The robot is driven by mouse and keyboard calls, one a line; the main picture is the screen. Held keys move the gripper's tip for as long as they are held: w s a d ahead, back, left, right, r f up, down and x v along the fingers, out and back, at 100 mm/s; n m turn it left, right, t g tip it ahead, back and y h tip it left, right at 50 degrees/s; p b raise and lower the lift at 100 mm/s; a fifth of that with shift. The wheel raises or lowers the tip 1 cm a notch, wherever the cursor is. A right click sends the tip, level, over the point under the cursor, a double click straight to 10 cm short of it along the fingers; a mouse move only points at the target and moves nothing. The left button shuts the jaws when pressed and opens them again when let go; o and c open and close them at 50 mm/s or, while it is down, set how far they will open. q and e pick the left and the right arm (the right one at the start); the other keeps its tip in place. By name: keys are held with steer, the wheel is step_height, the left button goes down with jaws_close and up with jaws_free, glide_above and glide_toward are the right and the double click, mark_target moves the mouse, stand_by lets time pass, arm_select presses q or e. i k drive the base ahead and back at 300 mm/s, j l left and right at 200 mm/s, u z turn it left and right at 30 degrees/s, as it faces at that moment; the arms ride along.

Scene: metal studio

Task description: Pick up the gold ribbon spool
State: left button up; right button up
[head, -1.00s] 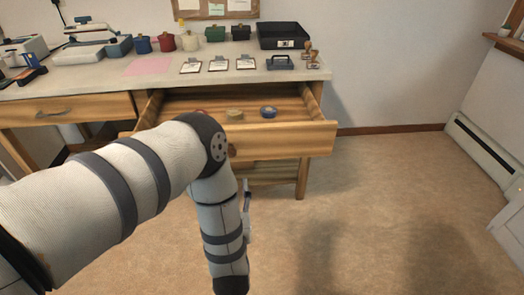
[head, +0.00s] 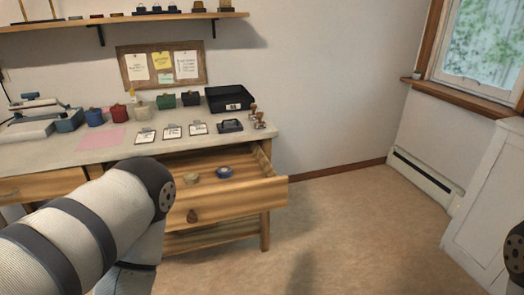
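The gold ribbon spool (head: 191,178) lies in the open drawer (head: 235,195) of the workbench, near the middle. A blue spool (head: 223,172) lies just to its right in the same drawer, apart from it. My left arm comes in from the left and covers the left part of the drawer. Its elbow is just left of the gold spool in the picture. Neither my left nor my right gripper is in view.
The bench top (head: 60,153) holds several small coloured boxes, clipboards (head: 172,132), stamps and a black tray (head: 229,99). A shelf (head: 120,21) hangs above. The floor right of the bench is clear, up to a baseboard heater (head: 425,172) and a white cabinet (head: 485,205).

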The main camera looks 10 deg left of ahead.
mark_target(192, 178)
steer(key=u, duration=1.05)
